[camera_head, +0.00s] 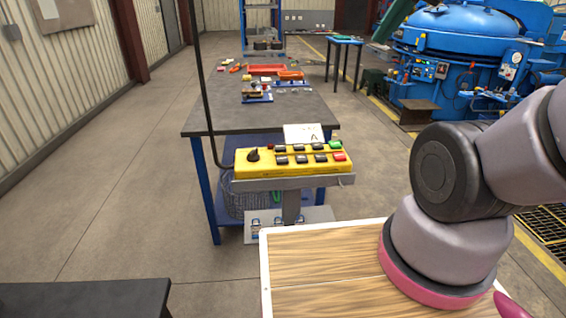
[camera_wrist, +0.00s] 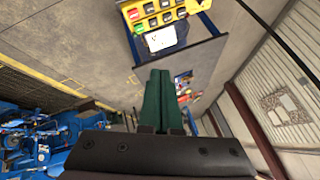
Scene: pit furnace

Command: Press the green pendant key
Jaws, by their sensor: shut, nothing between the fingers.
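The yellow pendant (camera_head: 245,171) lies on a grey bracket at the near edge of a dark table. It bears a black knob (camera_head: 253,155) at its left and rows of dark keys. The green key (camera_head: 335,145) is at its far right corner, with a red key (camera_head: 339,157) just nearer. In the wrist view the pendant (camera_wrist: 165,29) is at the top, with the green key (camera_wrist: 139,29) at its lower left. My gripper (camera_wrist: 159,72) is shut and empty, its dark green fingers below the pendant in that picture and apart from it.
The dark table (camera_head: 210,115) holds a red tray (camera_head: 267,69) and small parts farther back. A black cable (camera_head: 203,85) hangs at the left. A wooden board (camera_head: 310,268) is in front.

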